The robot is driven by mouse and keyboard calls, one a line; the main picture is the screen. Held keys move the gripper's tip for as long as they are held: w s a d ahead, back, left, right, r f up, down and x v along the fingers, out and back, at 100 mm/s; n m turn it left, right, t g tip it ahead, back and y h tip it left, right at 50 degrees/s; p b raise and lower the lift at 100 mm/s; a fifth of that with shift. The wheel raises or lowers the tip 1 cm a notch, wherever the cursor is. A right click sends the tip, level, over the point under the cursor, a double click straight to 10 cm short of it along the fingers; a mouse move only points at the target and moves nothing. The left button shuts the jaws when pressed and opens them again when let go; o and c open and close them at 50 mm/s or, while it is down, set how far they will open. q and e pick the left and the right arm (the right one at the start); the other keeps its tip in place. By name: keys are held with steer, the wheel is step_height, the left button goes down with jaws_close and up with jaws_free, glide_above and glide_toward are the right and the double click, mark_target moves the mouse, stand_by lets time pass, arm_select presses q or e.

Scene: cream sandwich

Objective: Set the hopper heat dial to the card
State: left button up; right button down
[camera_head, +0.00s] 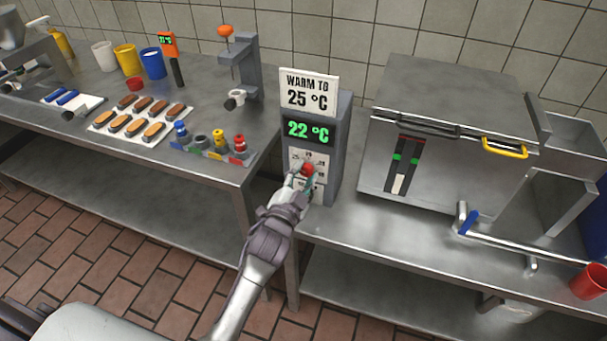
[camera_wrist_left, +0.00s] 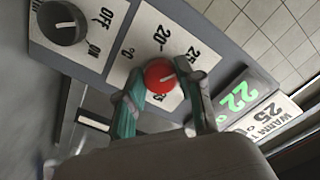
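The hopper control box has a red heat dial (camera_head: 307,169) low on its front. In the left wrist view the red dial (camera_wrist_left: 160,75) has a white pointer mark directed roughly toward the printed 25. My left gripper (camera_head: 303,181) is at the dial, its two fingers (camera_wrist_left: 163,82) closed in on opposite sides of it. Contact is partly hidden. The green display (camera_head: 311,130) reads 22 °C. The card (camera_head: 309,92) above it says WARM TO 25 °C. My right gripper is not in view.
A black OFF/ON knob (camera_wrist_left: 62,23) sits beside the heat scale. A steel machine (camera_head: 450,110) with a yellow handle stands right of the box. A tray of biscuits (camera_head: 100,128), several cups and coloured items stand on the left counter.

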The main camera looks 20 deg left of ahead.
arm_select(q)
steer(key=o, duration=0.5)
steer(key=s, duration=1.2)
steer(key=shift+a, duration=0.15)
steer(key=s+f+n+g, duration=0.1)
steer(key=s+f+g, duration=0.25)
steer(key=f, duration=0.75)
steer(key=s+d+f+n+g, duration=0.15)
steer(key=s+f, duration=0.25)
steer(key=f, duration=0.8)
steer(key=s+f+g, duration=0.3)
steer(key=f+g, duration=0.1)
steer(key=f, duration=0.7)
steer(key=s+a+f+n+g, duration=0.1)
steer(key=s+a+f+g, duration=0.1)
steer(key=s+f, duration=0.4)
steer(key=s+a+f+n+g, duration=0.1)
steer(key=s+a+f+g, duration=0.2)
steer(key=s, duration=1)
steer(key=s+a+f+n+g, duration=0.1)
steer(key=s+a+f+g, duration=0.1)
steer(key=s+f, duration=0.7)
steer(key=shift+s+a+f+n+g+y, duration=0.1)
steer(key=shift+s+a+n+g+y, duration=0.2)
steer(key=shift+g, duration=0.2)
